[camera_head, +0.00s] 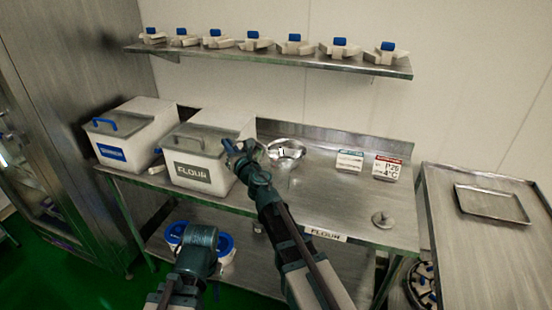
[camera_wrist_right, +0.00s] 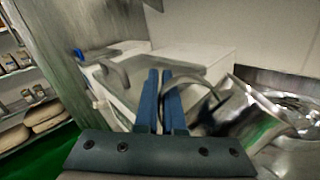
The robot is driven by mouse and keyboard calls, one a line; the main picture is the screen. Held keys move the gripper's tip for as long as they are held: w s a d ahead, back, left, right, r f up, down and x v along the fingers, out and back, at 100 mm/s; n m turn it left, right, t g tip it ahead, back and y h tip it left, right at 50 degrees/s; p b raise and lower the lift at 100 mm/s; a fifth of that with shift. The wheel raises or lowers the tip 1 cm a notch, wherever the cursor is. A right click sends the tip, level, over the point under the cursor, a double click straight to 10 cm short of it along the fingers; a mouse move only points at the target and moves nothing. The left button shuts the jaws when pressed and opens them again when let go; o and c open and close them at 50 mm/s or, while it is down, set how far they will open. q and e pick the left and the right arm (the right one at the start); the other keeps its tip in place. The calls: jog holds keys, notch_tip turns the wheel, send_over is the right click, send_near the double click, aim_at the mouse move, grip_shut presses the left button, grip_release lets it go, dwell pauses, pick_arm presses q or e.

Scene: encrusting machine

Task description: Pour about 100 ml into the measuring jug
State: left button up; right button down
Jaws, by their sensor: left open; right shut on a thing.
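My right gripper (camera_head: 236,150) is over the right side of the flour bin. In the right wrist view its blue fingers (camera_wrist_right: 162,98) are shut on the looped handle of a shiny metal jug (camera_wrist_right: 250,122). The jug looks tilted in that view; I cannot see into it or tell whether it is the measuring jug. A shiny metal bowl (camera_head: 287,149) sits on the steel table just right of this gripper. My left gripper (camera_head: 197,238) is open, low in front of the table; its fingertips are hard to make out.
The lidded flour bin (camera_head: 192,176) and another white bin (camera_head: 114,152) stand at the table's left. Two small signs (camera_head: 387,167) and a small metal piece (camera_head: 381,219) are at its right. A tray (camera_head: 492,204) lies on the side table. Blue-rimmed buckets (camera_head: 226,243) are below.

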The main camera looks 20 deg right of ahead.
jog(key=shift+w+d+r+m, duration=0.15)
jog(key=shift+d+m, duration=0.25)
jog(key=shift+m, duration=0.3)
jog(key=shift+w+d+r+m+p, duration=0.1)
jog(key=shift+d+r+m+p, duration=0.15)
jog(key=shift+r+m+p, duration=0.3)
jog(key=shift+d+r+m+p, duration=0.25)
jog(key=shift+r+m+p, duration=0.15)
jog(key=shift+m+p, duration=0.15)
jog(key=shift+d+f, duration=0.1)
jog(key=shift+f, duration=0.05)
jog(key=shift+d+m, duration=0.15)
jog(key=shift+m, duration=0.25)
jog(key=shift+w+d+m, duration=0.15)
jog(key=shift+d+m, duration=0.2)
jog(key=shift+m, duration=0.15)
jog(key=shift+w+d+r+m+p, duration=0.1)
jog(key=shift+d+r+m+p, duration=0.35)
jog(key=shift+r+m, duration=0.2)
jog(key=shift+w+d+r+m, duration=0.1)
jog(key=shift+d+r+m, duration=0.1)
jog(key=shift+m, duration=0.15)
